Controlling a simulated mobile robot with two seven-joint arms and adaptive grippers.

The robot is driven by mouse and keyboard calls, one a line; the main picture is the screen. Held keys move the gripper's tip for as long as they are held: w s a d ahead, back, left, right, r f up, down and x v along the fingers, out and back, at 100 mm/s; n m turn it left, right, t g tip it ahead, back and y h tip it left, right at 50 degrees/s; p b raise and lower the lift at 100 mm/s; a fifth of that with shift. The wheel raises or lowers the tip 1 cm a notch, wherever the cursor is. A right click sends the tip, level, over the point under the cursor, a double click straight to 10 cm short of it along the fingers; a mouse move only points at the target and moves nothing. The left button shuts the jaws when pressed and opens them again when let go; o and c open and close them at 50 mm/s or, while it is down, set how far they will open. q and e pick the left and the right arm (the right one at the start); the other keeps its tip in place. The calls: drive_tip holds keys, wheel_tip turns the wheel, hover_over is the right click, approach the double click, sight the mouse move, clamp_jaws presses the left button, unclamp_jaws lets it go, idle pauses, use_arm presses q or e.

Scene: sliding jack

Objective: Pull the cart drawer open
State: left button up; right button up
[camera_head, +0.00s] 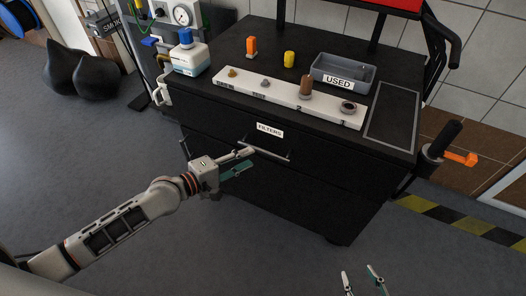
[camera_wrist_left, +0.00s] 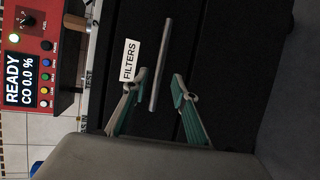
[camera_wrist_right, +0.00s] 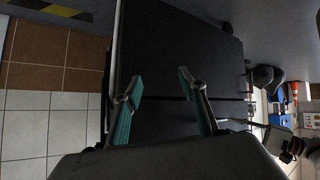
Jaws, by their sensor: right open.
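The black cart (camera_head: 290,195) has a drawer front with a FILTERS label (camera_head: 269,130) and a pale bar handle (camera_head: 272,155). The drawer looks flush with the cart. My left gripper (camera_head: 246,160) is open at the left end of the handle. In the left wrist view, the handle (camera_wrist_left: 161,62) runs between the parted fingertips of my left gripper (camera_wrist_left: 161,82); I cannot see either finger pressing on it. My right gripper (camera_head: 361,272) is open and empty, low in front of the cart. In the right wrist view, my right gripper (camera_wrist_right: 160,84) faces a dark cart surface.
The cart top carries a white strip (camera_head: 290,97) with small parts, a grey USED bin (camera_head: 343,75) and a blue-capped container (camera_head: 187,55). An orange-ended tool (camera_head: 459,158) sticks out at the cart's right side. The floor in front is clear.

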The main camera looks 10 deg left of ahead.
sight(261, 152)
use_arm(q)
drive_tip(key=b+x, duration=0.1)
drive_tip(key=x, duration=0.5)
drive_tip(key=shift+w+d+f, duration=0.2)
drive_tip(key=shift+w+d, duration=0.05)
drive_tip(key=shift+d, duration=0.05)
drive_tip(key=shift+w+d, duration=0.2)
drive_tip(key=shift+w, duration=0.05)
clamp_jaws()
